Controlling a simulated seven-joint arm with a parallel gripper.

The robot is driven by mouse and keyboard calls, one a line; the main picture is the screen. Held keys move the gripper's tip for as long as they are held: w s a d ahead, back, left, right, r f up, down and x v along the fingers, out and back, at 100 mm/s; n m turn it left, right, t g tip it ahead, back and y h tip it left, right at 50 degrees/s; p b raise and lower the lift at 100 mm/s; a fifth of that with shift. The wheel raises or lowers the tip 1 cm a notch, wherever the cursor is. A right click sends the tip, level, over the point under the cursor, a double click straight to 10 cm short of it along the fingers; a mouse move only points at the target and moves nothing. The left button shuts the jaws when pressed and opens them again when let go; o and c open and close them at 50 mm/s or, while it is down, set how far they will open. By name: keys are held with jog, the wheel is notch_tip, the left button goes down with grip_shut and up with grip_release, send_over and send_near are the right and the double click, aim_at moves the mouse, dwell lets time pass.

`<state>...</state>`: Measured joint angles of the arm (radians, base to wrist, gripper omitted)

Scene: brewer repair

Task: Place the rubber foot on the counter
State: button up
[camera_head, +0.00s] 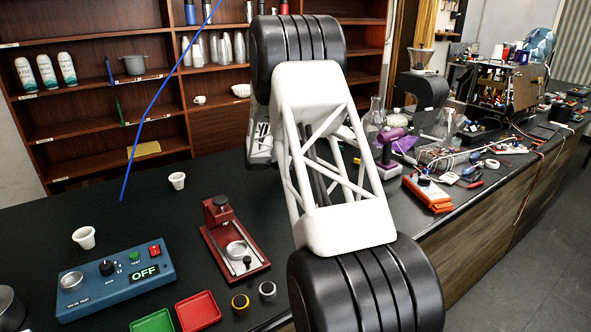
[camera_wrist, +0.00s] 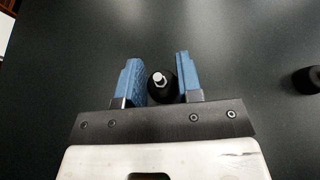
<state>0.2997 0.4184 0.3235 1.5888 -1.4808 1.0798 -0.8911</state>
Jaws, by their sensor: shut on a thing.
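My gripper (camera_wrist: 157,70) shows in the wrist view with its two blue fingers shut on the rubber foot (camera_wrist: 161,92). The foot is small, black and round, with a silver bolt or stud at its middle. Part of it is hidden by the gripper's dark bar. The dark counter (camera_wrist: 230,50) fills the view beyond the fingers; I cannot tell whether the foot touches it. In the head view the counter (camera_head: 150,215) shows, but my arm hides the gripper and the foot.
A second black round piece (camera_wrist: 311,79) lies at the wrist view's right edge. In the head view, a blue control box (camera_head: 115,282) and a red stand (camera_head: 234,245) are left of my arm. An orange device (camera_head: 428,190) and tools crowd the right. The back left counter is mostly clear.

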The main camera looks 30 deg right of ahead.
jog(key=shift+f, duration=1.6)
jog(key=o, duration=0.9)
jog(key=shift+f, duration=0.1)
jog(key=shift+v, duration=6.1)
jog(key=shift+s, duration=0.15)
